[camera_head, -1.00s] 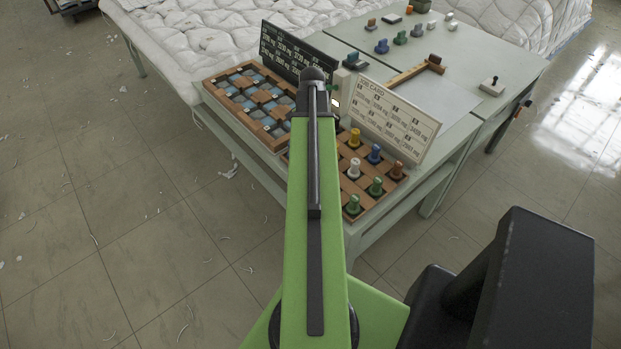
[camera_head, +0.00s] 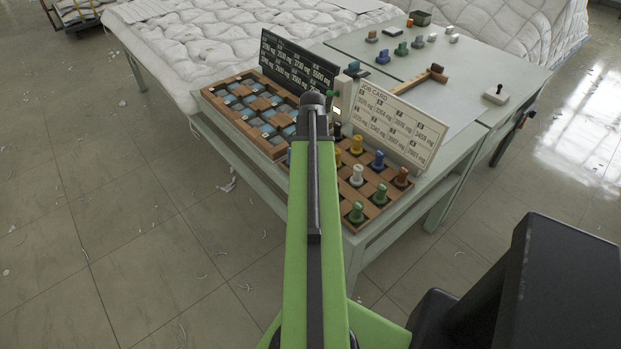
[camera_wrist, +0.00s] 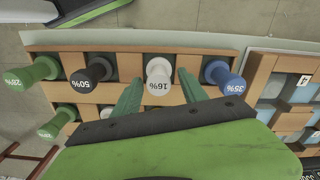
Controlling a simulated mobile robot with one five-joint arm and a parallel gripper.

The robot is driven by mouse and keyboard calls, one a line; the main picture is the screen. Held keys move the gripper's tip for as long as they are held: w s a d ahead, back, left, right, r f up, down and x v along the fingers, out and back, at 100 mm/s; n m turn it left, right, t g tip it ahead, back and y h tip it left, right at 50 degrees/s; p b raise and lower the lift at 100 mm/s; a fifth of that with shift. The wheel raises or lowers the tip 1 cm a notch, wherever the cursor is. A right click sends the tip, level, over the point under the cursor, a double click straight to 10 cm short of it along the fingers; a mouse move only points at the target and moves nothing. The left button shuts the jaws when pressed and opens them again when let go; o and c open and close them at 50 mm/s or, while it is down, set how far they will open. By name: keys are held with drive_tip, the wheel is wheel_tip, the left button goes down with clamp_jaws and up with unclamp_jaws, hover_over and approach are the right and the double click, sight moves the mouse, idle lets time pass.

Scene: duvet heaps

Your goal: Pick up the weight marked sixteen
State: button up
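The weight marked 16% (camera_wrist: 158,76) is white and stands in a slot of the wooden tray (camera_wrist: 128,66) in the wrist view. My gripper (camera_wrist: 158,88) is open, with its two green fingers apart on either side of the white weight's near end. I cannot tell whether either finger touches it. A black weight marked 50% (camera_wrist: 91,74) stands to its left and a blue one marked 35% (camera_wrist: 223,76) to its right. In the head view my green arm covers the gripper and this part of the tray (camera_head: 398,208).
Another white weight (camera_head: 357,175) stands in the tray's second row. A job card (camera_head: 405,125) and a dark board (camera_head: 298,72) stand behind. A tray of blue tiles (camera_head: 222,104) adjoins on the left.

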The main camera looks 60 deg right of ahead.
clamp_jaws()
drive_tip(key=shift+r, duration=0.1)
drive_tip(key=r+p, duration=0.3)
drive_tip(key=s+r+p, duration=0.1)
drive_tip(key=r+p, duration=0.1)
drive_tip(key=s+r+p, duration=0.5)
drive_tip(key=s+p, duration=0.1)
drive_tip(key=s, duration=0.4)
drive_tip(key=shift+s+d+r, duration=0.3)
drive_tip(key=shift+s+r, duration=0.05)
drive_tip(key=shift+r, duration=0.05)
